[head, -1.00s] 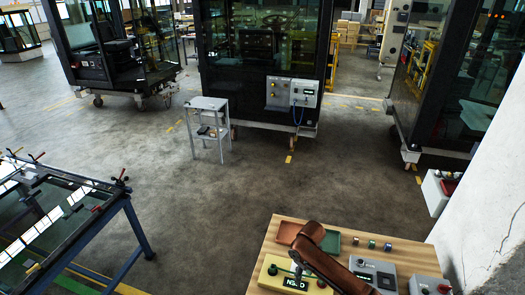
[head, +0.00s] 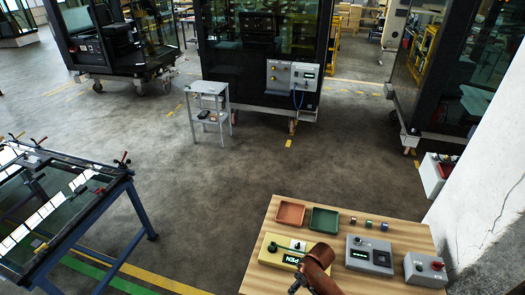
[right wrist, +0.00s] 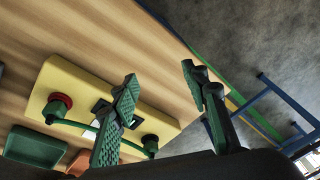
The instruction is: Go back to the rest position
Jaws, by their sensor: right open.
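My right arm, brown, comes in at the bottom edge of the head view, and its dark gripper (head: 294,284) is partly cut off there, in front of the yellow box. In the right wrist view the green-padded fingers (right wrist: 160,88) are spread apart with nothing between them. The yellow box (head: 272,252) lies on the wooden table (head: 345,212), with a display, a knob and a green lever. It also shows in the right wrist view (right wrist: 62,82), beyond the fingers, with a red button. My left gripper is in neither view.
A blue-legged glass frame (head: 80,205) stands left, a grey stand (head: 208,112) farther back. The floor between is clear.

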